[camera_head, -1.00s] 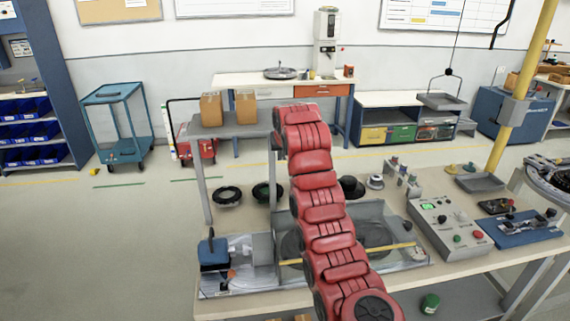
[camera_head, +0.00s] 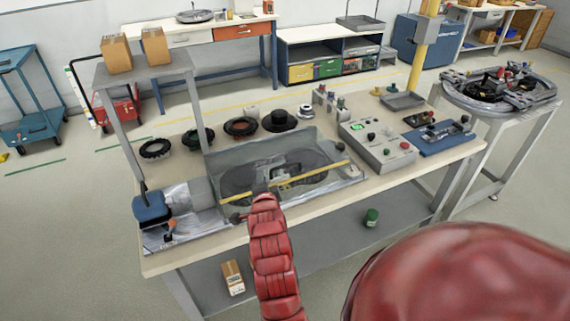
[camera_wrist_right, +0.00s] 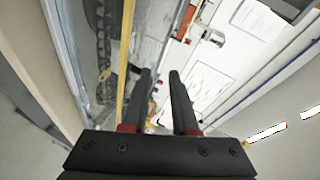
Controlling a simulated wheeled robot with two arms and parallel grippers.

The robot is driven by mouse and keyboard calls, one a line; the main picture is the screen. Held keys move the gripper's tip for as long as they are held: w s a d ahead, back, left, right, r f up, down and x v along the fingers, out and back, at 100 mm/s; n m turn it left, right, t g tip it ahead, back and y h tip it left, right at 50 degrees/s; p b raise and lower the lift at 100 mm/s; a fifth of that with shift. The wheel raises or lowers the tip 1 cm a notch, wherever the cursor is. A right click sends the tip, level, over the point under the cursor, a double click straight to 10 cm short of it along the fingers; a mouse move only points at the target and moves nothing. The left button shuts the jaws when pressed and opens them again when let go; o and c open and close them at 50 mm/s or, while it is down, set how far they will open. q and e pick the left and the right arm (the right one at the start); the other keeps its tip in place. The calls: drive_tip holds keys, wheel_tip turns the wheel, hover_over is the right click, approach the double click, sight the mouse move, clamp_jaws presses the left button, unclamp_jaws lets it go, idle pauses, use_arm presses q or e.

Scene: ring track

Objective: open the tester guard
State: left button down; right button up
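The tester (camera_head: 208,217) stands on the workbench, a low grey box with dark round parts inside. Its guard looks like a clear cover with a yellow bar (camera_head: 315,173) along the front edge. It looks lowered over the dark parts. The yellow bar also shows in the right wrist view (camera_wrist_right: 125,65), left of the fingers. My right gripper (camera_head: 264,186) is at the bar's left part, from the front; contact cannot be told. In the right wrist view its two dark fingers (camera_wrist_right: 160,74) are apart, with nothing clearly held between them. My left gripper is not in view.
A control box (camera_head: 378,146) with buttons and a blue fixture (camera_head: 440,137) stand right of the tester. Black rings (camera_head: 241,126) lie behind it. A raised shelf (camera_head: 140,70) carries cartons at the left. A green canister (camera_head: 371,217) stands on the lower shelf.

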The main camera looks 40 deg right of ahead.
sight(285, 166)
drive_tip(key=s+d+m+h, duration=0.2)
drive_tip(key=s+m, duration=0.1)
drive_tip(key=s, duration=0.5)
drive_tip(key=shift+m, duration=0.4)
drive_tip(key=x, duration=0.5)
drive_tip(key=b+x, duration=0.1)
drive_tip(key=x, duration=0.9)
drive_tip(key=shift+w+d+r+b, duration=0.15)
drive_tip(key=shift+d+r+b, duration=0.2)
drive_tip(key=shift+b, duration=0.05)
drive_tip(key=shift+x, duration=0.85)
clamp_jaws()
drive_tip(key=shift+f, duration=0.1)
